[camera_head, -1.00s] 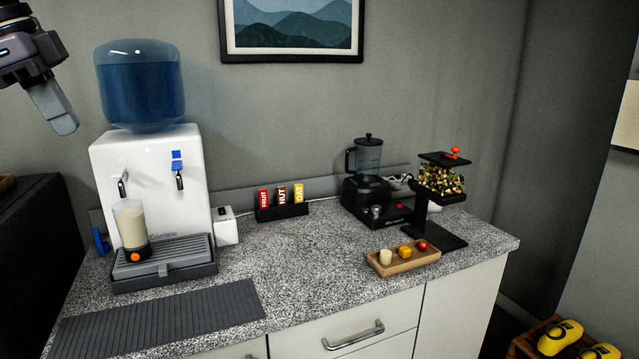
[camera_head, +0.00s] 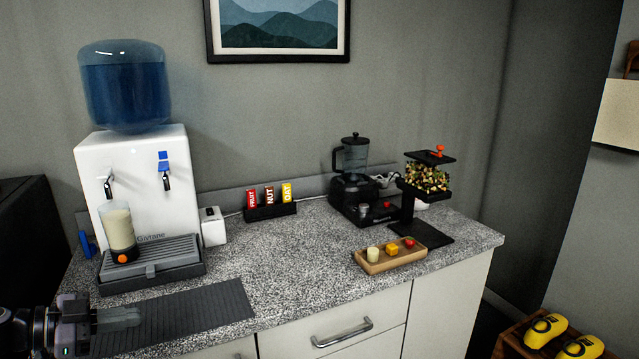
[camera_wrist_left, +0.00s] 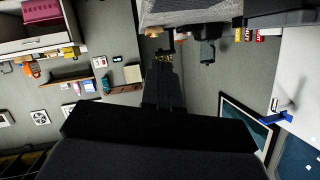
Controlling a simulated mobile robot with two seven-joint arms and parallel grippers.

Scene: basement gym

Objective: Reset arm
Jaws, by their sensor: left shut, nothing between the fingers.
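My left gripper (camera_head: 136,317) comes in at the lower left of the head view. It is shut and empty, its fingers pointing right over the dark ribbed mat (camera_head: 205,310) near the counter's front edge. In the left wrist view, a large dark shape that looks like part of my own arm fills the lower middle, and the room appears upside down. My right gripper is in neither view.
On the granite counter (camera_head: 300,260) stand a water dispenser (camera_head: 130,170) with a filled cup (camera_head: 117,228) on its drip tray, a bar holder (camera_head: 270,212), a blender (camera_head: 352,175), a black stand (camera_head: 428,235) and a wooden tray (camera_head: 400,262). The counter's middle is clear.

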